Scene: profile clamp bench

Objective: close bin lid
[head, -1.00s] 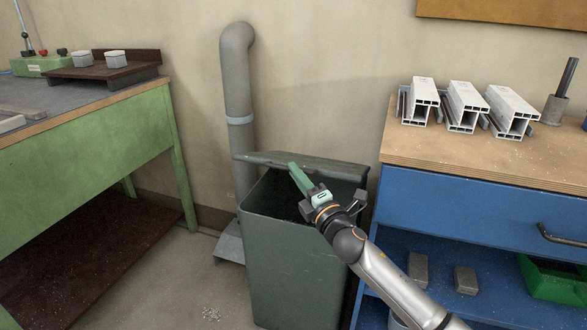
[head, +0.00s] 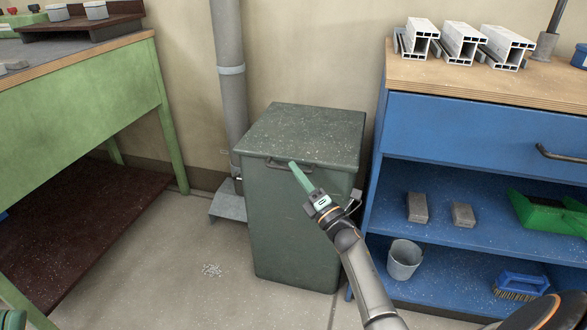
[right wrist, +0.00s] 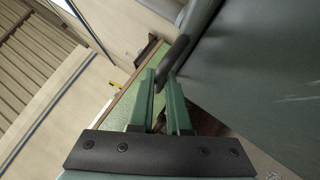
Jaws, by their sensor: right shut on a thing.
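The dark green bin (head: 300,232) stands on the floor between the two benches. Its lid (head: 310,128) lies flat over the top, with no gap that I can see. A bar handle (head: 278,163) is on the lid's front edge; it also shows in the right wrist view (right wrist: 172,60). My right gripper (head: 294,168) is shut on the handle, its green fingers (right wrist: 166,90) closed around it. A green piece at the lower left corner of the head view looks like part of my left gripper; its jaws cannot be made out.
A green bench (head: 85,105) stands left and a blue shelf bench (head: 470,125) close on the right. A grey pipe (head: 229,100) rises behind the bin. A small bucket (head: 404,260) and a brush (head: 521,285) are on the lower shelf.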

